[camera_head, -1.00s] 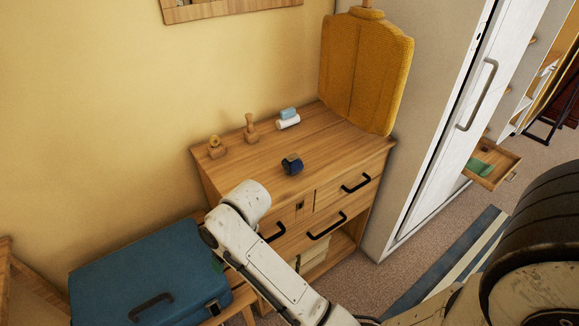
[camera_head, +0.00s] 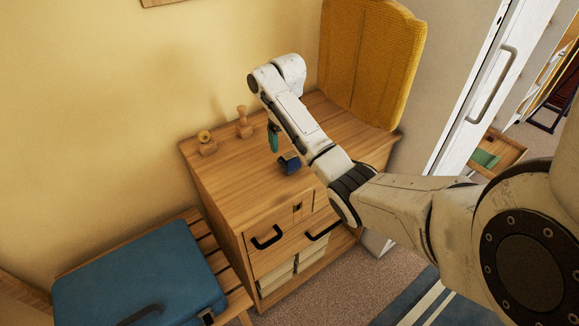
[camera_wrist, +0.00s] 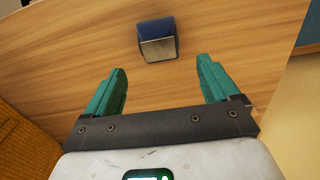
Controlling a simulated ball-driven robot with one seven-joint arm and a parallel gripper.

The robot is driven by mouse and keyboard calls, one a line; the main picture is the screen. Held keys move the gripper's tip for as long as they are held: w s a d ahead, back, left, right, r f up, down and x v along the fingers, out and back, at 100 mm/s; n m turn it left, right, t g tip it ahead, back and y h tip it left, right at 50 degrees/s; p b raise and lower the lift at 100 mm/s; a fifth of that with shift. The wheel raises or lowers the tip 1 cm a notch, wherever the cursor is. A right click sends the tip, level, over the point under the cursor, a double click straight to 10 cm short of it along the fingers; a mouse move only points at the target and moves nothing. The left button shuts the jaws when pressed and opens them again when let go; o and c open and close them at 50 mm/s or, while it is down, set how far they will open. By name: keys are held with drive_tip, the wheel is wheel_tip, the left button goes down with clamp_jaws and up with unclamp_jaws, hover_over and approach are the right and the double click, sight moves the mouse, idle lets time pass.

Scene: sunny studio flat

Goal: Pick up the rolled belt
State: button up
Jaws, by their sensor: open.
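The rolled belt (camera_head: 289,162) is a small dark blue roll on top of the wooden dresser, just right of my gripper in the head view. In the wrist view the belt (camera_wrist: 157,40) shows dark blue with a metallic grey face, beyond the fingertips and between their lines. My gripper (camera_wrist: 162,77) has two green fingers spread apart with nothing between them. In the head view my gripper (camera_head: 273,138) points down above the dresser top, close beside the belt, partly hidden by my arm.
The wooden dresser top (camera_head: 225,177) is mostly clear. Two small wooden objects (camera_head: 243,122) stand at its back left. A blue suitcase (camera_head: 140,275) lies on a slatted bench at lower left.

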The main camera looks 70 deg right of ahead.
sight(290, 155)
wheel_tip(290, 155, down, 3)
drive_tip(key=shift+s+f+p, duration=0.1)
drive_tip(key=shift+p, duration=0.4)
drive_tip(key=f, duration=0.2)
drive_tip(key=f+p, duration=0.1)
drive_tip(key=f, duration=0.1)
drive_tip(key=shift+s+a+f, duration=0.1)
drive_tip(key=shift+s+a, duration=0.15)
drive_tip(key=shift+s, duration=0.15)
drive_tip(key=shift+f, duration=0.5)
drive_tip(key=c, duration=1)
